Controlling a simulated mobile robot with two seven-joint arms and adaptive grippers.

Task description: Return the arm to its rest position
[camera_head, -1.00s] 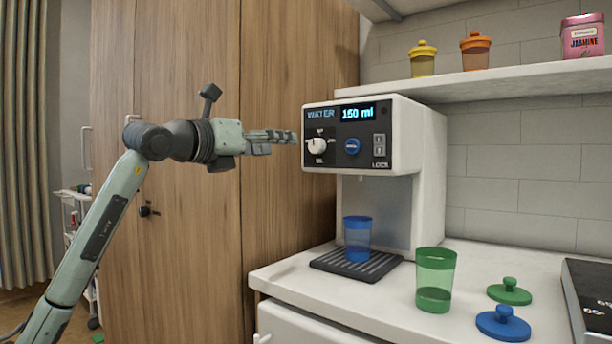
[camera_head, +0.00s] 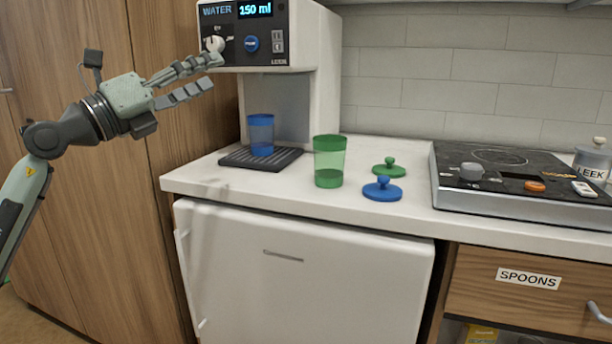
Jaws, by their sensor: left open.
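My left gripper (camera_head: 212,75) is open and empty. It is raised on the left, in front of the wooden cabinet, with its fingers pointing right toward the dispenser's control panel. In the picture its upper fingertip lies just below the dial; I cannot tell whether it touches. The water dispenser (camera_head: 325,70) is white with a black panel that reads 150 ml. A blue cup (camera_head: 261,134) stands upright on the dispenser's drip tray (camera_head: 234,160). My right gripper is not in view.
A green cup (camera_head: 329,162) with some liquid stands on the white counter (camera_head: 232,186). Green (camera_head: 389,168) and blue (camera_head: 382,190) lids lie beside it. A cooktop (camera_head: 520,195) is at right. A white fridge door (camera_head: 310,285) and a spoons drawer (camera_head: 520,282) are below.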

